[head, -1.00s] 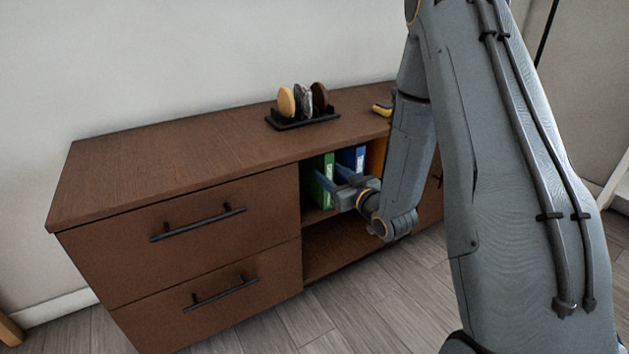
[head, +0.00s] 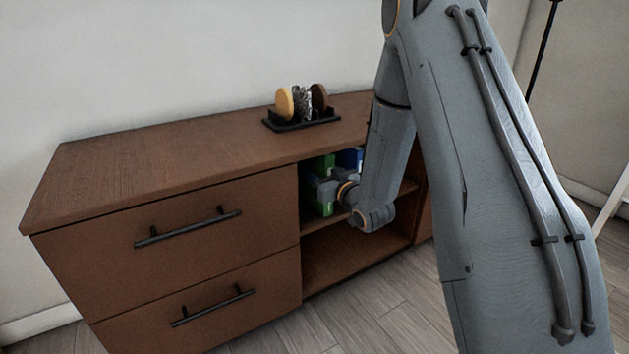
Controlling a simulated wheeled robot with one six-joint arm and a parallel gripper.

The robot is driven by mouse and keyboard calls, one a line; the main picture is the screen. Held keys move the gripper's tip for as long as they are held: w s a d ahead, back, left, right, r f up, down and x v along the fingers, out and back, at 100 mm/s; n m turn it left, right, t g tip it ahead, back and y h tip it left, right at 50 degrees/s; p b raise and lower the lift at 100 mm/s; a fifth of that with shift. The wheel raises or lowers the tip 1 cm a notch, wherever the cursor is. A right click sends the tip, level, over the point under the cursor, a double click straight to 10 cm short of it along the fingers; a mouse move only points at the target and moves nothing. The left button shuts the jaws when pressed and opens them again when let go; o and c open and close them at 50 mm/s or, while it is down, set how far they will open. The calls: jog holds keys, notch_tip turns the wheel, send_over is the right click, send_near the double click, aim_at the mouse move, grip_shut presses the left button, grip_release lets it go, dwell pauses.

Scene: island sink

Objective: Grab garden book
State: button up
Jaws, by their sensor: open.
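A green book (head: 320,168) stands upright in the upper open shelf of the brown cabinet, near its left side wall. A blue book (head: 350,158) stands to its right, mostly hidden by my arm. I cannot read either spine, so I cannot tell which is the garden book. My gripper (head: 318,187) is open at the front of the shelf, in front of the green book and covering part of it. I cannot tell whether the fingers are around the book or touching it.
The cabinet (head: 120,185) has drawers with black handles on the left. The lower shelf (head: 345,255) looks empty. The cabinet top left of the rack is clear.

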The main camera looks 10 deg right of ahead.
grip_shut()
jog(key=shift+r, duration=0.2)
dwell(0.3)
